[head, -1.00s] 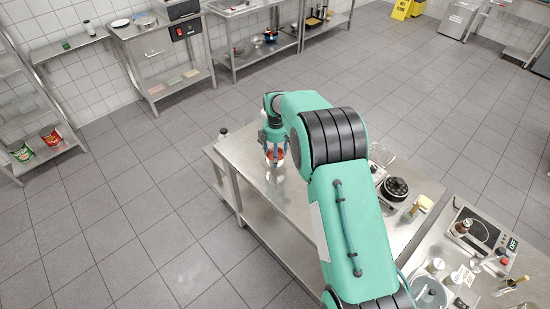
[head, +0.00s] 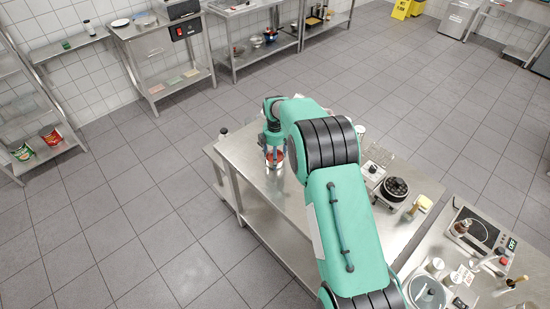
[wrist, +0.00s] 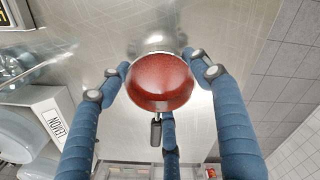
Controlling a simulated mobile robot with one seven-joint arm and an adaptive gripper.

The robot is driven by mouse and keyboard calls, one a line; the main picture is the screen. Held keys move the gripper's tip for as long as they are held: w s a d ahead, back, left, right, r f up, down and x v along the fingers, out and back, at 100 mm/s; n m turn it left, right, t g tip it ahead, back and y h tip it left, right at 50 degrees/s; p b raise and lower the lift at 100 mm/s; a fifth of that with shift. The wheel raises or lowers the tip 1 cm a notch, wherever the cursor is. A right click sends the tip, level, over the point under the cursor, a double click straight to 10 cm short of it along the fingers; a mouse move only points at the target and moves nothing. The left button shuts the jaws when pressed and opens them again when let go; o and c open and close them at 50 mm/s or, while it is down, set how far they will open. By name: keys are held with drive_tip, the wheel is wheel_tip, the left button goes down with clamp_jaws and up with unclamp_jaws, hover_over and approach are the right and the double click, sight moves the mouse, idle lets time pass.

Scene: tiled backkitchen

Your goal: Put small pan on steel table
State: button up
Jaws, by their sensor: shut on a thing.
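The small pan (wrist: 160,84) is red and round and sits between the blue fingers in the wrist view. A dark handle (wrist: 155,132) points toward the bottom of that view, beside the lower finger. My gripper (wrist: 158,92) is shut on the pan. In the head view, my gripper (head: 273,150) is over the far left part of the steel table (head: 240,158), and a bit of red shows between the fingers. I cannot tell whether the pan touches the tabletop.
A black pan-like item (head: 395,187) stands on a cooker farther right on the table.

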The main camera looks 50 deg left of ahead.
drive_tip(key=shift+f, duration=0.2)
drive_tip(key=shift+f, duration=0.15)
drive_tip(key=o, duration=1.4)
wheel_tip(320, 180, up, 12)
drive_tip(key=shift+b, duration=0.35)
idle(0.6)
